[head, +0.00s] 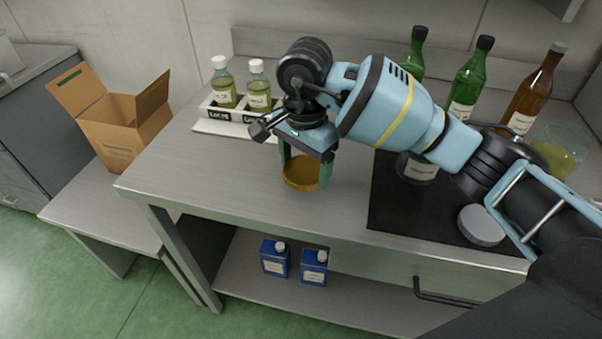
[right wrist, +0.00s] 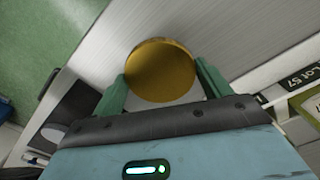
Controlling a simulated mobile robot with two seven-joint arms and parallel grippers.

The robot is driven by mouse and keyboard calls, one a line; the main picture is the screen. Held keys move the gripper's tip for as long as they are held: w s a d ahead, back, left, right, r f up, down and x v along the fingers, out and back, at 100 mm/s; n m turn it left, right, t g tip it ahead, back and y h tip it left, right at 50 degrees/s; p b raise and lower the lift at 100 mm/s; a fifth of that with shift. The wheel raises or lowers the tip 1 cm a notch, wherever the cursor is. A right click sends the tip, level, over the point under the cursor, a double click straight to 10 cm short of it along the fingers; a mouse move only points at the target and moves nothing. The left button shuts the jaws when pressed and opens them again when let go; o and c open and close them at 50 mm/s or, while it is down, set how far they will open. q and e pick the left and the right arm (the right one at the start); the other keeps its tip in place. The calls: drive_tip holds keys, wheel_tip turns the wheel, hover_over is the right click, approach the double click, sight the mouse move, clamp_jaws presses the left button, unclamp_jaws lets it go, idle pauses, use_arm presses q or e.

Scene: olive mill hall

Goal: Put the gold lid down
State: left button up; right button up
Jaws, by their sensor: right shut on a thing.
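The gold lid (head: 301,174) is a round, shallow disc over the front middle of the metal bench. My right gripper (head: 306,168) points down and is shut on it, with a green finger on each side of its rim. The right wrist view also shows the gold lid (right wrist: 160,71) between the fingertips. I cannot tell whether the lid touches the bench top or hangs just above it. My left gripper is not in view.
A white rack (head: 232,116) with two small bottles stands behind. A dark mat (head: 391,205) carries a jar (head: 417,168) and a silver lid (head: 481,225). Green bottles (head: 467,80) and a brown bottle (head: 531,90) stand behind. Bench (head: 195,170) left of the gripper is clear.

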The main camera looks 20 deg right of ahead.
sight(301, 167)
drive_tip(key=shift+w+a, duration=0.1)
drive_tip(key=shift+w, duration=0.1)
drive_tip(key=shift+w+a+f, duration=0.15)
drive_tip(key=shift+f, duration=0.15)
wheel_tip(301, 167, down, 2)
drive_tip(key=shift+f, duration=0.45)
drive_tip(key=shift+f, duration=0.2)
drive_tip(key=o, duration=1.1)
